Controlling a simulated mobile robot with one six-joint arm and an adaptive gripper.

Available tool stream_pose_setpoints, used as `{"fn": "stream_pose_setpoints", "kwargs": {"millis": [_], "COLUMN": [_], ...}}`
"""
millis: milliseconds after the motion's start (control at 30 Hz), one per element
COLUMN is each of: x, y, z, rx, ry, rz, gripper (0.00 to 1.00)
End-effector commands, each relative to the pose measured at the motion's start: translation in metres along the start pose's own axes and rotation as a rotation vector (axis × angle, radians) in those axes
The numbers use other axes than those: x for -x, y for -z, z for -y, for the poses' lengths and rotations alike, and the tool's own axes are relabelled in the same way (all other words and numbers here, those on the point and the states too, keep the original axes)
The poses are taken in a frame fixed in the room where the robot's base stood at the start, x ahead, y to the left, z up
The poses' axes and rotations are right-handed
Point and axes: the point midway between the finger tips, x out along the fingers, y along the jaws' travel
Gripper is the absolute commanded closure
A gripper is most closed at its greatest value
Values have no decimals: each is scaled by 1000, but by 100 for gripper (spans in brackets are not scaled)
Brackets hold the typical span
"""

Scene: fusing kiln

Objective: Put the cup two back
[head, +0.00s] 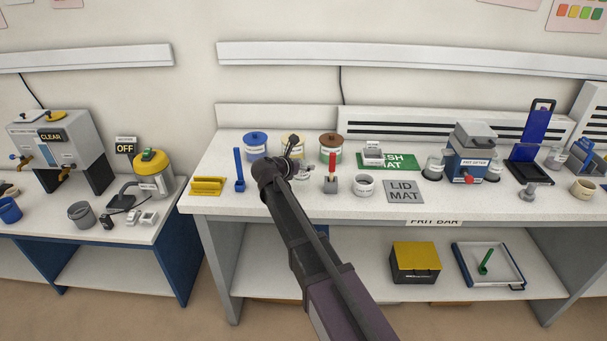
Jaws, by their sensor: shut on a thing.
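A white cup (364,186) with a label stands upright on the bench, right of my arm and beside the grey lid mat (404,191). Its label is too small to read. I cannot tell which cup is cup two.
A blue-lidded jar (256,146) and brown-lidded jar (331,146) flank my gripper. A red-handled tool (331,174) stands right of my arm, a blue one (239,169) left. The green mat (400,161) holds a pale container. The bench's front strip is mostly clear.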

Motion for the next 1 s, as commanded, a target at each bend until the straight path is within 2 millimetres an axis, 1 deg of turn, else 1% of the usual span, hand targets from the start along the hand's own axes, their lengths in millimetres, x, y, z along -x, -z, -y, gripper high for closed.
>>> {"fn": "stream_pose_setpoints", "kwargs": {"millis": [267,367,700,833,1000], "x": [0,-2,-11,-13,-13], "y": [1,5,29,33,33], "z": [0,0,0,0,0], "rx": [0,0,0,0,0], "ry": [0,0,-1,-1,-1], "rz": [0,0,0,0,0], "gripper": [76,76,76,76,76]}}
